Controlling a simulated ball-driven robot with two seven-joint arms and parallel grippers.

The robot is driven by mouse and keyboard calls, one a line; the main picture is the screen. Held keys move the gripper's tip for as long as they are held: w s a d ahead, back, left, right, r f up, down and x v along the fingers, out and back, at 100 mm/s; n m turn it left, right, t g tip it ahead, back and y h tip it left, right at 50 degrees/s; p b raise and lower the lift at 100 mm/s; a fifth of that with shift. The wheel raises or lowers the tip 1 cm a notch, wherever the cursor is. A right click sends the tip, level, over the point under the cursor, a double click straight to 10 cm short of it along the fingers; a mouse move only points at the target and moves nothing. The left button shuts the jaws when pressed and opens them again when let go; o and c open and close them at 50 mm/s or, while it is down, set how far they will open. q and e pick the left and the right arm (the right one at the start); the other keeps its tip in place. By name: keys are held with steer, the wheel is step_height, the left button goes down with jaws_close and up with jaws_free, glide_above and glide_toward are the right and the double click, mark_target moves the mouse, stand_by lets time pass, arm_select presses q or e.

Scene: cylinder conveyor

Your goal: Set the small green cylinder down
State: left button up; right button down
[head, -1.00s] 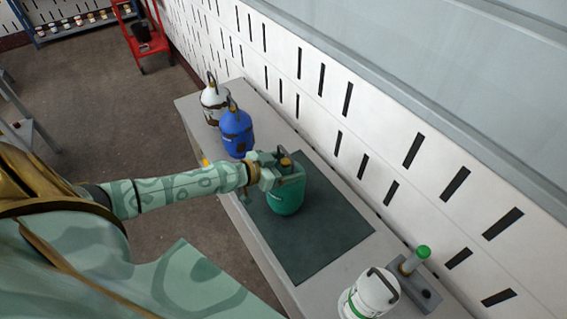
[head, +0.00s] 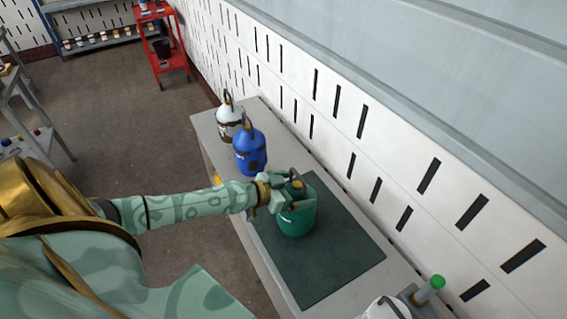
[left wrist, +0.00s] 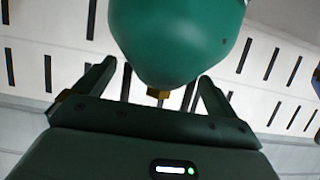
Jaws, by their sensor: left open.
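The small green cylinder (head: 297,222) stands upright on the dark mat (head: 330,262) on the bench. It also shows in the left wrist view (left wrist: 178,40), where its brass valve end points down between the fingers. My left gripper (head: 293,190) is at the top of the cylinder, with its fingers on either side of the valve. In the left wrist view the fingers (left wrist: 155,82) are spread, with gaps visible beside the valve. The cylinder's underside is hidden in the head view. My right gripper is not in view.
A blue cylinder (head: 250,152) and a white-and-brown cylinder (head: 229,120) stand at the bench's far end. A white cylinder (head: 385,309) and a green-capped device (head: 428,291) are at the near end. A slotted wall (head: 400,175) runs behind. The mat's near part is clear.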

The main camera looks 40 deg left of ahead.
arm_select(q)
steer(key=v, duration=1.1)
steer(key=shift+s+a+b, duration=0.15)
steer(key=shift+s+b, duration=0.05)
steer(key=shift+b, duration=0.2)
steer(key=s+a+f+g+y, duration=0.15)
steer(key=s+f, duration=0.25)
steer(key=f, duration=0.5)
steer(key=s+a+f+n+g+y, duration=0.15)
steer(key=s+f, duration=0.25)
steer(key=f, duration=0.4)
steer(key=s+a+f+g+y, duration=0.15)
steer(key=s+f, duration=0.25)
steer(key=f, duration=0.5)
steer(key=s+d+f+g, duration=0.3)
steer(key=s+d+f, duration=0.4)
steer(key=s, duration=0.5)
steer(key=s+d+f+g, duration=0.4)
steer(key=s+d+f, duration=0.3)
steer(key=s, duration=0.4)
steer(key=shift+s+d+f+m, duration=0.25)
steer(key=shift+s+d+m, duration=0.15)
steer(key=shift+d+m, duration=0.05)
